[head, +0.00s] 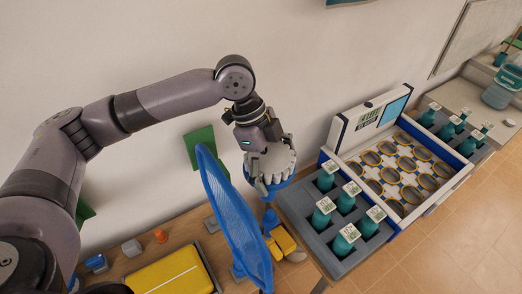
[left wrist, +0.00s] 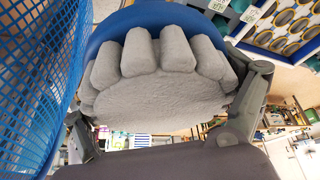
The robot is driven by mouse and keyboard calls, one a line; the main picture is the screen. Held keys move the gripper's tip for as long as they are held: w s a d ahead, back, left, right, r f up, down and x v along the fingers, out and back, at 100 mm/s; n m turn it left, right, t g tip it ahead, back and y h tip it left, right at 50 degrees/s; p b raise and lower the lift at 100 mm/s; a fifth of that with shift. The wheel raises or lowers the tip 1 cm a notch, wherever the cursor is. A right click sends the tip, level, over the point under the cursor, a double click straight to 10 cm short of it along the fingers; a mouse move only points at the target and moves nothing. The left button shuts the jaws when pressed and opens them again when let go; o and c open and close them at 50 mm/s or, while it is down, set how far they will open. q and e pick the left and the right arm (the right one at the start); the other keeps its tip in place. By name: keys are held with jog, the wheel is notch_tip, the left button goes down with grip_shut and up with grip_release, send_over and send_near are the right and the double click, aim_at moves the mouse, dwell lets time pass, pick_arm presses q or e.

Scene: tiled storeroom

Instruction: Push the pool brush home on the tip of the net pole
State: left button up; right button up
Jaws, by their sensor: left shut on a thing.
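The pool brush (head: 273,160), with a grey scalloped head and a blue body, is gripped in my left gripper (head: 267,182). In the left wrist view the brush (left wrist: 165,85) fills the middle, with a finger on each side. The blue mesh net (head: 233,212) stands upright just left of the brush; it also shows at the left edge of the wrist view (left wrist: 40,85). A small blue part (head: 270,218) shows below the brush, above a yellow piece; I cannot tell whether it is the pole tip or whether the brush touches it. My right gripper is not in view.
A grey rack (head: 352,256) of teal bottles and a white-blue machine (head: 345,128) with round openings stand to the right. A yellow case (head: 170,272) and small blocks lie on the wooden bench at lower left. The wall is close behind my arm.

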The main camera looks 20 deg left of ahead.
pick_arm(q)
jog(key=shift+s+r, duration=0.1)
jog(key=shift+s+d+r, duration=0.2)
jog(key=shift+s+d, duration=0.15)
jog(key=shift+d, duration=0.2)
jog(key=shift+s+d+r, duration=0.15)
jog(key=shift+s+d, duration=0.2)
jog(key=shift+d, duration=0.2)
jog(key=shift+w+a+f, duration=0.15)
jog(key=shift+a, duration=0.05)
jog(key=f, duration=0.1)
jog(key=f+b, duration=0.1)
jog(key=shift+w+a+f, duration=0.1)
jog(key=shift+a+f, duration=0.15)
jog(key=shift+f, duration=0.05)
notch_tip(320, 180, down, 3)
jog(key=shift+f+b, duration=0.1)
jog(key=shift+b, duration=0.5)
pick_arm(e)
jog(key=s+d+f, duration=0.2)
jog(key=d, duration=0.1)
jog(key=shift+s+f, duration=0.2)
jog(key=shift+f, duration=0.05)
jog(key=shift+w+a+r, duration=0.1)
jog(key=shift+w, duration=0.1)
pick_arm(q)
jog(key=shift+p, duration=0.5)
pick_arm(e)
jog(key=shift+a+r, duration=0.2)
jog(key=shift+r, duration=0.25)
